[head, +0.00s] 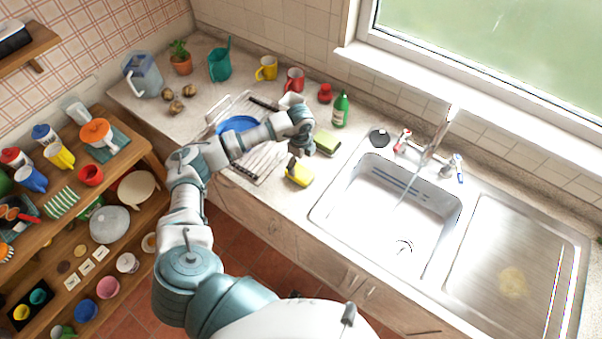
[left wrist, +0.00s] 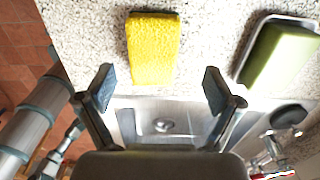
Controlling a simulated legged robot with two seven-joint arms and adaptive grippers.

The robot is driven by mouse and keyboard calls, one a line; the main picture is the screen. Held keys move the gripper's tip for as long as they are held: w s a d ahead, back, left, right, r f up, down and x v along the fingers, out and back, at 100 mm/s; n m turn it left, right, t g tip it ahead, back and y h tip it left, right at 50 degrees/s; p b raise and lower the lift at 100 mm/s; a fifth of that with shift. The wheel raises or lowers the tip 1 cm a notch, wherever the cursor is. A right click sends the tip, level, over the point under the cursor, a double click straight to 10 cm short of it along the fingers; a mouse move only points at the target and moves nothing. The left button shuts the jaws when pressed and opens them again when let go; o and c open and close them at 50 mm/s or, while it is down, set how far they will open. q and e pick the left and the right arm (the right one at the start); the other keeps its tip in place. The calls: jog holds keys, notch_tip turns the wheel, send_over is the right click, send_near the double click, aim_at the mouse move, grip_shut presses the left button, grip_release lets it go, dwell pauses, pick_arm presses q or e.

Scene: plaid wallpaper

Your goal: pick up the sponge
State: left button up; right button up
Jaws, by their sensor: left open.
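A yellow sponge (head: 301,176) with a dark edge lies on the speckled counter left of the sink; it also shows in the left wrist view (left wrist: 153,50). My left gripper (head: 294,164) is just above it in the head view, partly covering it. In the left wrist view my left gripper (left wrist: 158,90) is open and empty, and the sponge lies beyond the gap between its fingertips, not between them. A second, green sponge-like block (head: 328,141) sits in a small tray (left wrist: 246,50). My right gripper is not in view.
The sink (head: 335,215) with running water is to the right, and a metal drying rack (head: 268,165) with a blue dish (head: 238,125) is to the left. A green bottle (head: 341,110) stands behind. Crowded shelves (head: 150,165) are at the left.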

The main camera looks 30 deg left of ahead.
aim_at(300, 171)
pick_arm(q)
jog(key=f, duration=0.3)
jog(key=f+p, duration=0.1)
jog(key=shift+s+f, duration=0.35)
jog(key=shift+s, duration=0.05)
jog(key=shift+a+f, duration=0.1)
jog(key=shift+f, duration=0.2)
jog(key=shift+c, duration=0.9)
jog(key=shift+d, duration=0.2)
jog(key=c, duration=0.9)
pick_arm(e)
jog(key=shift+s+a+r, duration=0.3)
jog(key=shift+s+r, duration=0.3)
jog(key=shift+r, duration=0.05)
